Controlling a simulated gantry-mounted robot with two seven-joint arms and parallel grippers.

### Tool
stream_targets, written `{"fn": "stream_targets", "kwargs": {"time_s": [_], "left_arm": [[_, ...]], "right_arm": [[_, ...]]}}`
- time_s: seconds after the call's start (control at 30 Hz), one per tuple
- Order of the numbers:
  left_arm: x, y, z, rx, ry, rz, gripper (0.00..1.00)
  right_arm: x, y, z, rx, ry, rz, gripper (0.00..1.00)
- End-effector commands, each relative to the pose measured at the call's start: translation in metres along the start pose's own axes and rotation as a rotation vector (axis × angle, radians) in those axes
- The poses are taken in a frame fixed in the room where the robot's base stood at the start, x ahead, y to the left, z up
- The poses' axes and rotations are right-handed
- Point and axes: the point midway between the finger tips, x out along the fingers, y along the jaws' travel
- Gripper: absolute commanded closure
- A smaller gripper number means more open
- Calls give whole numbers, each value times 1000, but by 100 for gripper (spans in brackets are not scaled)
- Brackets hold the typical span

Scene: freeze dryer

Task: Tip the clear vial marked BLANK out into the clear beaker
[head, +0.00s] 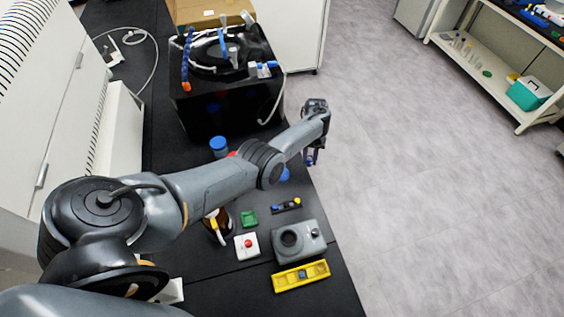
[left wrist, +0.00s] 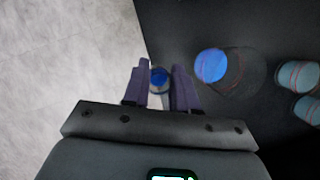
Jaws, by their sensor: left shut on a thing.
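My left gripper (head: 311,158) is beyond the bench's right edge, over the floor in the head view. In the left wrist view the purple fingers of this gripper (left wrist: 159,88) are shut on a small, partly clear thing with a blue top, likely the vial (left wrist: 158,78). No BLANK marking is readable. Right of the fingers stands a blue round thing (left wrist: 210,65) with a dark see-through body beside it; I cannot tell if it is the clear beaker. A blue piece (head: 284,174) shows by my left arm in the head view. My right gripper is not in view.
The black bench (head: 345,290) holds a grey device with a round opening (head: 290,240), a yellow level (head: 301,276), a red-button box (head: 247,246) and a blue-capped bottle (head: 219,146). The freeze dryer (head: 225,105) stands behind. Two teal things (left wrist: 298,75) are at the wrist view's right.

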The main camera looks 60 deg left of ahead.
Motion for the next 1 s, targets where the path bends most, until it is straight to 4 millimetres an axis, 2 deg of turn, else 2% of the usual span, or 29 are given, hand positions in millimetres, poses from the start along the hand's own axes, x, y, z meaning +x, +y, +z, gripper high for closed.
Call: {"fn": "stream_targets", "kwargs": {"time_s": [0.5, 0.87, 1.0], "left_arm": [[-3, -16, 6, 67, 37, 161, 100], [-1, -34, 9, 134, 75, 323, 100], [-12, -40, 14, 161, 92, 386, 100]], "right_arm": [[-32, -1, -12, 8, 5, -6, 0], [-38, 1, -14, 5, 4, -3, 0], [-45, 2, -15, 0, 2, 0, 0]]}}
